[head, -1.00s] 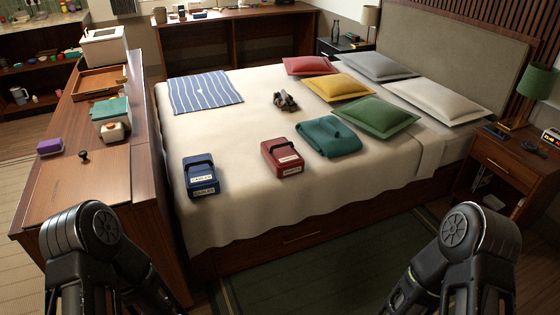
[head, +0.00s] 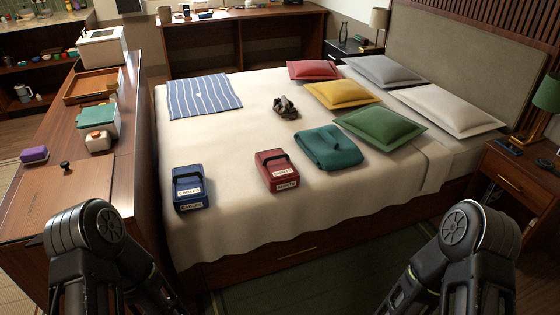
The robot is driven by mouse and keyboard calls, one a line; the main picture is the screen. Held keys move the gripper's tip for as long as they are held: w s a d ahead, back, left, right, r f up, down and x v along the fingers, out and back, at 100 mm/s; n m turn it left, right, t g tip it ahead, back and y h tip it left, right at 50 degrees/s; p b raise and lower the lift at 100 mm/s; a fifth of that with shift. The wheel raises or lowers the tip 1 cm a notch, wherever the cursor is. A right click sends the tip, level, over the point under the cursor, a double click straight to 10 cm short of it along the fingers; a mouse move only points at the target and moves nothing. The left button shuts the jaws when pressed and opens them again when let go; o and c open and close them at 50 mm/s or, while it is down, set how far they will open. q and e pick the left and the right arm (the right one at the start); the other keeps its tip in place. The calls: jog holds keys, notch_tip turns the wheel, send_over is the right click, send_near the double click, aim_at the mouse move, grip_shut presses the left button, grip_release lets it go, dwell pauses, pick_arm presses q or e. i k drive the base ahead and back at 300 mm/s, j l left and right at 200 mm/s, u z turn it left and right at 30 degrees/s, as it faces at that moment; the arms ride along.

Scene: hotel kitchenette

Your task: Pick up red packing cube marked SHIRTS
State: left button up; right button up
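The red packing cube (head: 277,170) sits upright on the bed, near its front edge, with a dark handle on top and white labels that seem to read SHIRTS. A blue packing cube (head: 191,187) labelled CABLES stands to its left. A folded teal cloth (head: 328,149) lies just to its right. Both my arms show at the bottom left and bottom right corners, well short of the bed-top items. Neither gripper's fingers show in the frame.
The bed (head: 235,225) has bare cover in front of the cubes. A striped cloth (head: 204,96), a small dark object (head: 285,108) and several pillows lie further back. A wooden counter (head: 118,180) runs along the left. A nightstand (head: 515,184) stands at right.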

aim_at(275, 166)
jog(key=i+l, duration=0.3)
jog(key=i+l+u, duration=0.15)
jog(key=i+l, duration=0.45)
jog(key=l, duration=0.2)
jog(key=i+l+u, duration=0.15)
jog(key=i+l, duration=0.45)
jog(key=l, duration=0.2)
jog(key=i+l+u, duration=0.15)
jog(key=l, duration=0.3)
jog(key=i, duration=0.1)
